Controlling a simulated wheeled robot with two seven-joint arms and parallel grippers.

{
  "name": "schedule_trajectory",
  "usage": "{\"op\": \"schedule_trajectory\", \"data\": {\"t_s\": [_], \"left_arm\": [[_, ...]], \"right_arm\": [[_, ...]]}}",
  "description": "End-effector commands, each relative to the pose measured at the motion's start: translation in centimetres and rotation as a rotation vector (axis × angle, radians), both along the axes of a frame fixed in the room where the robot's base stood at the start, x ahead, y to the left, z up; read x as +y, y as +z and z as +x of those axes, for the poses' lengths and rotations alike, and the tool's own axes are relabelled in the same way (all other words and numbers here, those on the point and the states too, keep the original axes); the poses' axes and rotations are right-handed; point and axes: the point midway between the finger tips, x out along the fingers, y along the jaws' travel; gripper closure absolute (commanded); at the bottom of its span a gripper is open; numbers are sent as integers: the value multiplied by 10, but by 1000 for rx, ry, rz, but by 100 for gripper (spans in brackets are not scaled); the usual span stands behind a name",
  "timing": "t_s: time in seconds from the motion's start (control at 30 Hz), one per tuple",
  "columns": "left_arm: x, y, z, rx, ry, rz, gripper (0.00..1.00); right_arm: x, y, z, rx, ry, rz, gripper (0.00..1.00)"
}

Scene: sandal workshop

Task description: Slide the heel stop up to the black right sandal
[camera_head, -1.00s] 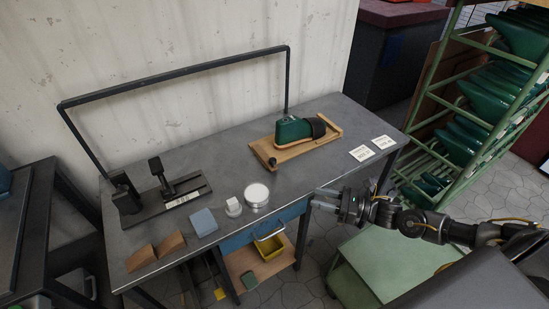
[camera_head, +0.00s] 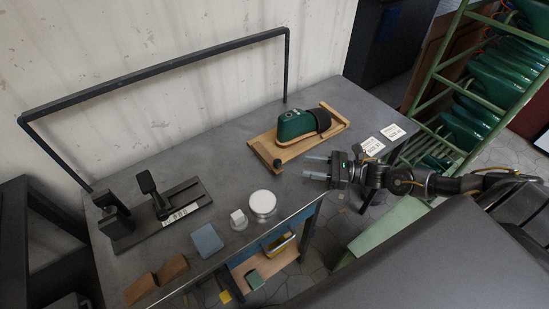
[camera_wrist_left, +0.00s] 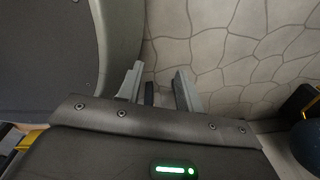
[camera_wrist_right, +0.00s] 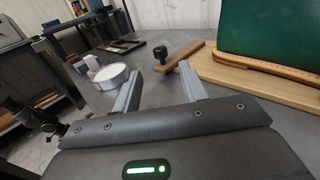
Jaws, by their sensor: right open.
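The black sandal (camera_head: 319,120) sits on a green last (camera_head: 295,124) on a wooden board (camera_head: 335,135). The heel stop (camera_head: 264,151), a wooden crossbar with a black knob (camera_head: 277,164), stands at the board's left end, a small gap from the green last. In the right wrist view the crossbar (camera_wrist_right: 184,54) and knob (camera_wrist_right: 160,52) lie just beyond the fingertips, with the green last (camera_wrist_right: 275,35) at right. My right gripper (camera_head: 307,167) is open and empty, to the right of the knob, not touching it. My left gripper (camera_wrist_left: 160,82) is open and empty above the floor.
White cards (camera_head: 392,132) lie right of the board. A green rack (camera_head: 440,70) stands at far right.

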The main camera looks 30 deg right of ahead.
Motion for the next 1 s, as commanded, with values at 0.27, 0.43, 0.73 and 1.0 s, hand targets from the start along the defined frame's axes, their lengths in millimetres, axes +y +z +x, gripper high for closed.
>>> {"op": "schedule_trajectory", "data": {"t_s": [0.27,0.43,0.73,1.0], "left_arm": [[0,9,-4,4,0,-1,64],[-4,16,-5,7,2,-7,64],[-22,23,-3,2,6,-29,64],[-28,23,-3,3,7,-36,64]], "right_arm": [[23,4,18,-2,-4,5,57],[50,4,39,-2,-3,5,57],[81,1,62,-1,-2,2,57],[86,0,65,0,-1,0,57]]}}
